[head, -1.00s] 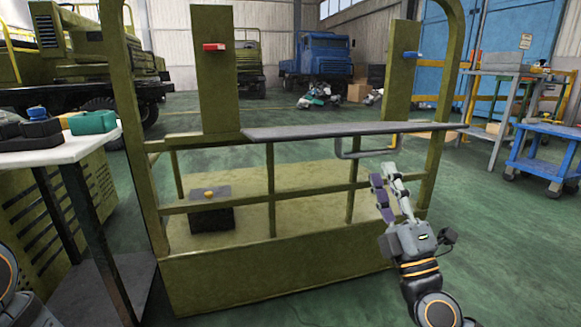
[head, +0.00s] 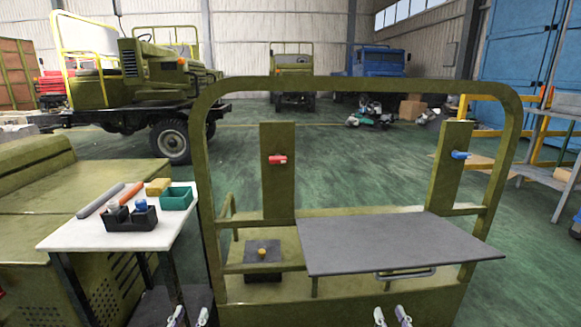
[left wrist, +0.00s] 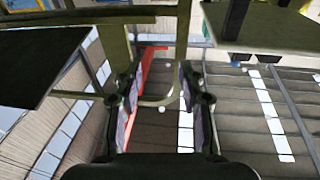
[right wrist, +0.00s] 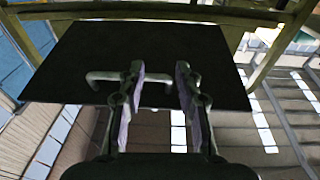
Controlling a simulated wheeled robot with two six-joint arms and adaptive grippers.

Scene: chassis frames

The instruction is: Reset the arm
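My left gripper (head: 187,318) shows only its fingertips at the bottom edge of the head view. In the left wrist view its two fingers (left wrist: 158,95) are spread with nothing between them. My right gripper (head: 393,317) also shows only its tips, below the panel handle. In the right wrist view its fingers (right wrist: 160,85) are apart and empty. The grey panel (head: 390,240) lies across the green frame's rail. Its light handle (right wrist: 105,77) hangs on the underside, behind the right fingers in that view. The grippers' contact with the frame cannot be told.
The green frame (head: 204,180) stands close in front, with a red part (head: 278,160) and a blue part (head: 461,155) on its posts. A white table (head: 85,232) with a green bin (head: 176,198) stands left. Trucks are behind; green floor between is open.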

